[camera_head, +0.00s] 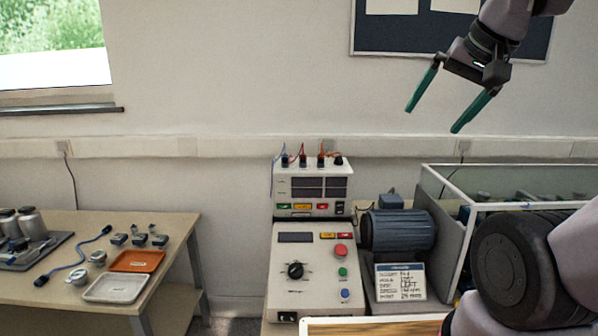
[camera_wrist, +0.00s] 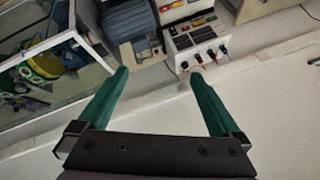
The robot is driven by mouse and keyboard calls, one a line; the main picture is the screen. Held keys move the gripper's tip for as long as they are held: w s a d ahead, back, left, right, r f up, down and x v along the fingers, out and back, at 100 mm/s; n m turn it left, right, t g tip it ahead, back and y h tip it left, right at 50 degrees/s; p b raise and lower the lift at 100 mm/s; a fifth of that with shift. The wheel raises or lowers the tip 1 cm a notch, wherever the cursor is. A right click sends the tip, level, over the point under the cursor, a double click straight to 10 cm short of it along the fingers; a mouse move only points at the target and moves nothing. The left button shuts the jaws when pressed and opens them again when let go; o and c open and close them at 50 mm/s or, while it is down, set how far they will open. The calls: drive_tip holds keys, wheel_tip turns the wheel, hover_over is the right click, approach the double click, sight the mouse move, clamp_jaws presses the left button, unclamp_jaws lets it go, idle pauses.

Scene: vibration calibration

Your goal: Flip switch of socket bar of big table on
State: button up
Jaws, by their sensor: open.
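My gripper (camera_head: 432,120) is raised high at the upper right of the head view, in front of the wall. Its two green fingers are spread apart with nothing between them. In the wrist view my gripper (camera_wrist: 160,73) is also open and empty, high above the equipment. I cannot make out a socket bar or its switch for certain in either view.
A control box (camera_head: 315,270), a power supply (camera_head: 312,188), a blue-grey motor (camera_head: 398,230) and a framed glass enclosure (camera_head: 520,172) stand close together. A side table (camera_head: 175,235) at left holds an orange tray (camera_head: 136,261), a white tray (camera_head: 115,288) and a cable.

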drive_tip(key=c, duration=0.6)
drive_tip(key=shift+w+r, duration=0.1)
drive_tip(key=shift+w, duration=0.2)
drive_tip(key=c, duration=0.5)
drive_tip(key=shift+w+r+g, duration=0.25)
drive_tip(key=shift+w+g, duration=0.05)
drive_tip(key=shift+w, duration=0.45)
clamp_jaws()
drive_tip(key=w+a+f+n+g, duration=0.1)
drive_tip(key=w+f, duration=0.2)
drive_tip(key=w, duration=1.1)
drive_tip(key=w+f+n+g, duration=0.1)
drive_tip(key=w+f, duration=0.1)
drive_tip(key=w, duration=1.3)
drive_tip(key=w+a+f+n+g+h, duration=0.1)
drive_tip(key=w+f, duration=0.8)
drive_tip(key=f, duration=0.4)
drive_tip(key=w+a+f+n+h, duration=0.1)
drive_tip(key=w+a+f, duration=0.1)
drive_tip(key=w+f, duration=0.7)
wheel_tip(320, 180, down, 5)
drive_tip(key=shift+w+a+r+g, duration=0.1)
drive_tip(key=shift+w+a+g, duration=0.1)
drive_tip(key=shift+w+g, duration=0.15)
